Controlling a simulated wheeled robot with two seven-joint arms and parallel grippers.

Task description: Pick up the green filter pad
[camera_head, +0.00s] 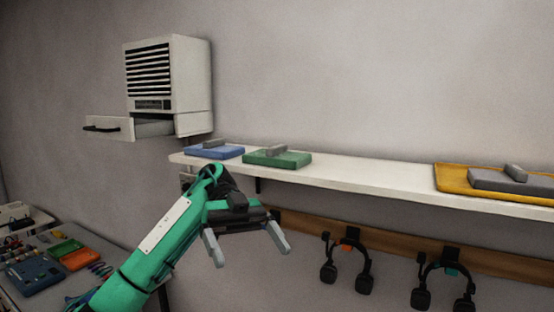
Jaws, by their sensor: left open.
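The green filter pad (289,160) lies flat on the white wall shelf, with a grey block-shaped grip on its top. My left gripper (248,252) is open and empty, in front of the shelf and lower than it. Its two grey fingers are spread and point downward, apart from the pad. The green arm comes up from the lower left. My right gripper does not show.
A blue pad (228,153) lies just left of the green one on the shelf (375,174). A grey pad (500,182) rests on a yellow tray (449,171) at right. A vented wall unit (190,80) has its drawer (110,133) pulled out. Headsets (347,265) hang below.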

